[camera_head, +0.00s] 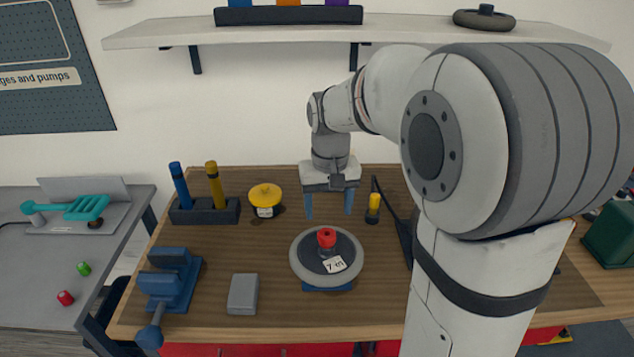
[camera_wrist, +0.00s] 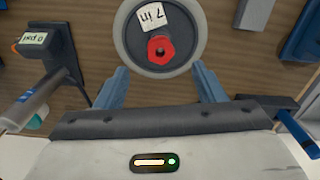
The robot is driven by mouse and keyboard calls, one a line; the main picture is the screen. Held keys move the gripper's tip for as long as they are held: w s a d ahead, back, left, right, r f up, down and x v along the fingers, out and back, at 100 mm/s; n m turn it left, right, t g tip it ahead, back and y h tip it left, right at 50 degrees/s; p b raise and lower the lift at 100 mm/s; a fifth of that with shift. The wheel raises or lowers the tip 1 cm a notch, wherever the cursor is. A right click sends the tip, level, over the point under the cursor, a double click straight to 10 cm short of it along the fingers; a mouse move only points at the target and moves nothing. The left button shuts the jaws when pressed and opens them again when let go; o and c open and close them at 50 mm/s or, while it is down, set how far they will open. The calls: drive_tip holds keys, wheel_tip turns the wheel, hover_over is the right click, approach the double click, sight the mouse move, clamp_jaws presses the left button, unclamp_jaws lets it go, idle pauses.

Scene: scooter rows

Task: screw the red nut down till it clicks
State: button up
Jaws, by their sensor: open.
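The red nut (camera_head: 326,237) sits at the centre of a grey wheel (camera_head: 301,262) with a dark hub, which lies flat on a blue base (camera_head: 327,287) on the workbench. A white label reading "7 in" (camera_head: 335,264) lies on the hub beside the nut. In the wrist view the nut (camera_wrist: 160,50) shows as a red hexagon with a dark hole, on the wheel (camera_wrist: 196,52). My gripper (camera_head: 329,212) is open and empty, fingers pointing down, above and behind the wheel. The wrist view shows its two blue fingers (camera_wrist: 158,84) apart, with the nut beyond them. They do not touch it.
A blue vise (camera_head: 170,281) and a grey block (camera_head: 243,294) stand left of the wheel. A yellow round piece (camera_head: 265,196) and a rack (camera_head: 204,212) with blue and yellow tools stand behind. A yellow-topped black piece (camera_head: 373,208) stands right of my gripper.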

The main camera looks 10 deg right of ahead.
sight(327, 230)
drive_tip(key=shift+w+f, duration=0.25)
wheel_tip(327, 230, down, 8)
drive_tip(key=shift+r+p, duration=0.25)
drive_tip(key=shift+p, duration=0.05)
